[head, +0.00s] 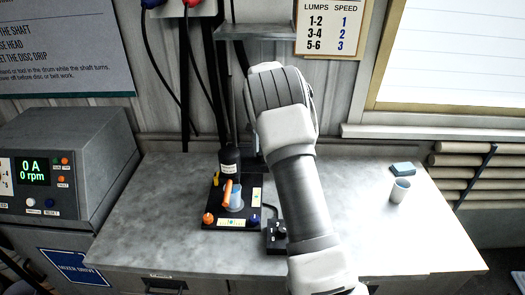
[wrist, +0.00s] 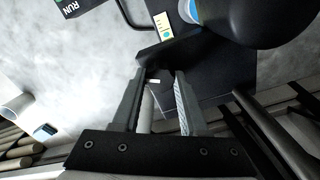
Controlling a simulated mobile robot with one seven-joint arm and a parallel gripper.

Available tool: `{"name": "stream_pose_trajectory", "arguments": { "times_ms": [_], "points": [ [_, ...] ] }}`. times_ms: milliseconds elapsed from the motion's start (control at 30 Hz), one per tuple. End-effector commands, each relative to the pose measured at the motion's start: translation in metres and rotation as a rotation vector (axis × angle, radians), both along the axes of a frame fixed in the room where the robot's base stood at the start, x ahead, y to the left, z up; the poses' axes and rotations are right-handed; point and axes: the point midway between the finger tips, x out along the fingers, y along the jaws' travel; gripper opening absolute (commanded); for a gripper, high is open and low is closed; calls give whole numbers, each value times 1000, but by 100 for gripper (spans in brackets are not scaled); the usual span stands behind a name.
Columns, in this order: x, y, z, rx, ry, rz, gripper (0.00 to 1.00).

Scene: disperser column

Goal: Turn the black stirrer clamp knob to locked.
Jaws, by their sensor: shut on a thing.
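In the wrist view my gripper (wrist: 163,82) has its two grey fingers on either side of a small black part with a white mark, which appears to be the black stirrer clamp knob (wrist: 160,76). The fingers are closed on it, and the knob's angle is hard to read. A black block (wrist: 170,50) lies just beyond it. The black stirrer body (wrist: 245,15) fills the top right. In the head view the stirrer (head: 230,161) stands over a cup with blue contents (head: 237,199). My arm hides the gripper and knob there.
A black base plate (head: 213,207) carries the stirrer and cup. A small black switch box (head: 275,240) sits beside it. A grey drive unit (head: 70,150) at left reads 0 A and 0 rpm. A white cup (head: 399,191) and teal block (head: 402,168) stand right. The right bench surface is mostly clear.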

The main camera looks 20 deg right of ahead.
Motion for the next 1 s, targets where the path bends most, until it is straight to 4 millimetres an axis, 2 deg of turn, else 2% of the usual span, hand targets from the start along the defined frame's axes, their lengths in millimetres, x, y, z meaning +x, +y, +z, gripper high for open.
{"name": "stream_pose_trajectory", "arguments": {
  "times_ms": [600,1000],
  "points": [
    [1,-1,1,-2,-4,-582,0],
    [0,-1,1,-1,-3,-880,0]
  ]
}}
